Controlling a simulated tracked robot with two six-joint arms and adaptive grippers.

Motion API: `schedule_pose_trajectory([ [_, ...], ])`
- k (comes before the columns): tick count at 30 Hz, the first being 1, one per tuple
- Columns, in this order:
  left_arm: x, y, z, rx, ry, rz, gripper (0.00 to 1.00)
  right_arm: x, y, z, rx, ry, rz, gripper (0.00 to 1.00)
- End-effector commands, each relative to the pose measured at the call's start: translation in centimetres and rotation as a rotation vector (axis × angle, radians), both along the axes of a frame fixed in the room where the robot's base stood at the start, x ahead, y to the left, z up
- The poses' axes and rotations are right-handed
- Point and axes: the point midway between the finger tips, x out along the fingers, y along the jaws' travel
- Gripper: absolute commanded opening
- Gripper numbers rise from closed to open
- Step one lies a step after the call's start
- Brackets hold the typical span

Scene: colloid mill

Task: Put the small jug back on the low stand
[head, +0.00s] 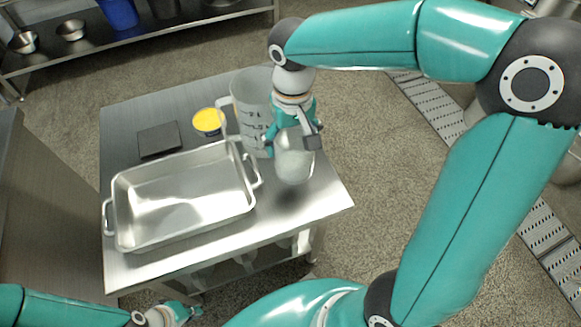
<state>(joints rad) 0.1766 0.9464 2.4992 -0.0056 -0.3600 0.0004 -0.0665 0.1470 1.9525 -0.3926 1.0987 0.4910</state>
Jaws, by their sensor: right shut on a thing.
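A pale, see-through small jug (293,165) is in my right gripper (294,140), at the right part of the steel table. The gripper is shut on it from above and hides its top. A shadow lies below the jug; I cannot tell for sure whether its base touches the table. A dark, flat square (159,140) on the table's left back part looks like the low stand; nothing is on it. My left gripper (192,313) is low at the bottom edge, away from the table top; its jaw opening is too small to tell.
A large measuring jug (248,100) with markings stands just behind my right gripper. A yellow-filled cup (208,122) stands between it and the dark square. A deep steel tray (183,200) with handles fills the front left. The table's (318,195) right corner is clear.

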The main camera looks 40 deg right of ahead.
Motion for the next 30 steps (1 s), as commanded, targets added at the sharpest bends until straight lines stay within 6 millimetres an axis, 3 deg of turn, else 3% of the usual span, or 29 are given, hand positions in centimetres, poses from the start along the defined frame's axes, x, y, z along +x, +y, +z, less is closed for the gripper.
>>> schedule_pose_trajectory([
  [1,0.0,0.0,-0.6,0.000,0.000,0.000,0.00,-0.1,-0.1,-1.5,-0.001,0.005,-0.002,0.34],
  [3,0.0,0.0,-0.8,0.000,0.000,0.000,0.00,-0.1,-0.1,-2.7,-0.001,0.002,-0.002,0.34],
  [11,0.0,0.0,-1.2,0.000,0.000,0.000,0.00,0.0,-0.1,-4.8,-0.001,0.001,-0.004,0.34],
  [18,0.0,0.0,-2.1,0.000,0.000,0.000,0.00,-0.1,-0.1,-8.1,-0.001,0.002,-0.003,0.34],
  [30,0.0,0.0,-2.3,0.000,0.000,0.000,0.00,0.0,-0.2,-8.7,0.000,-0.001,-0.004,0.34],
])
